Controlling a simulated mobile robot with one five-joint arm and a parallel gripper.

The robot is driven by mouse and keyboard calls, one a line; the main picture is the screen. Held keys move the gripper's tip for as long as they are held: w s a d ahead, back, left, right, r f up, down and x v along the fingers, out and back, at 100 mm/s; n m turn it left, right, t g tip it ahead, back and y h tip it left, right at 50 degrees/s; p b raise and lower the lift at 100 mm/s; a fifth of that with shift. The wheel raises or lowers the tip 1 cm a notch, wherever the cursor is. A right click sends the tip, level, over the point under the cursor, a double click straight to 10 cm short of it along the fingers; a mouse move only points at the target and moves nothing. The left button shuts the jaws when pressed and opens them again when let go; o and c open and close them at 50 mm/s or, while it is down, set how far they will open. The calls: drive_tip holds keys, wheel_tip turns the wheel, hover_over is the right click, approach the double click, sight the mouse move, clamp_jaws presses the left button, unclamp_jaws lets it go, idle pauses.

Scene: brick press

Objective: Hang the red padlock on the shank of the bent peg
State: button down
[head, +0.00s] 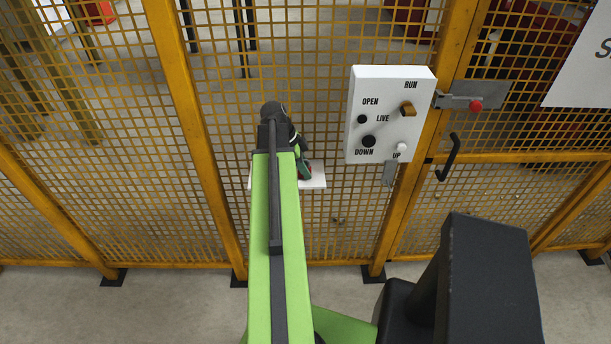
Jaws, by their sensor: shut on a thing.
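My green arm reaches forward to the mesh fence, and its dark wrist hides most of my gripper (302,160). A dark green and black part of the gripper shows just right of the wrist, in front of a white shelf (318,182). I cannot pick out the bent peg with certainty. The gate's grey latch plate (490,94) carries a red knob (475,105), right of my gripper.
A white control box (390,115) with a knob and buttons hangs right of my gripper, with a small grey tab (389,174) below it. A black gate handle (449,158) sticks out farther right. Yellow fence posts (185,110) stand on both sides.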

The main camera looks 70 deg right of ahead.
drive_tip(key=shift+r, duration=0.15)
drive_tip(key=shift+f, duration=0.2)
drive_tip(key=c, duration=1.2)
unclamp_jaws()
drive_tip(key=shift+r+p, duration=0.45)
drive_tip(key=shift+r, duration=0.05)
drive_tip(key=p+v, duration=1)
drive_tip(key=v, duration=0.1)
drive_tip(key=shift+w+r, duration=0.15)
drive_tip(key=shift+w, duration=0.05)
drive_tip(key=shift+a, duration=0.1)
